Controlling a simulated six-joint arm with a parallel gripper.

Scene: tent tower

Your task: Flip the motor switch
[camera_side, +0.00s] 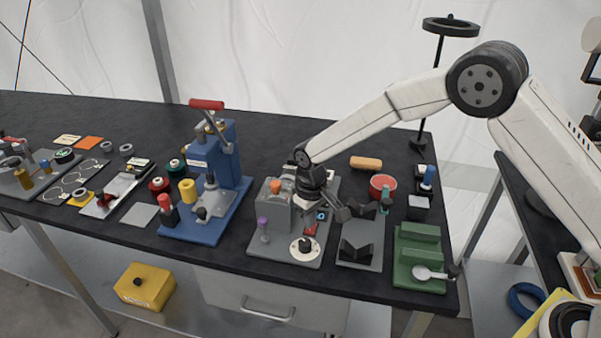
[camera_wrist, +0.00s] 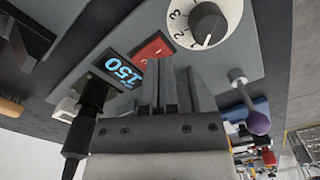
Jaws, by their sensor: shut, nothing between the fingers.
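The motor switch looks to be the red rocker (camera_wrist: 153,47) on the grey control panel. In the side view the red rocker (camera_side: 310,229) sits between a blue display (camera_side: 321,216) and a white dial (camera_side: 305,249). My gripper (camera_wrist: 166,66) is shut and empty, its fingertips close beside the rocker in the wrist view. The fingers cover part of the panel, and I cannot tell whether they touch the rocker. The wrist view shows the display (camera_wrist: 123,68) lit with "150". Which way the rocker is tipped is not clear.
A purple-knobbed lever (camera_wrist: 257,122) stands right of my fingers in the wrist view. A grey box with an orange knob (camera_side: 275,186) sits on the panel. A blue press (camera_side: 212,155) stands to the left, black V-blocks (camera_side: 356,250) to the right.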

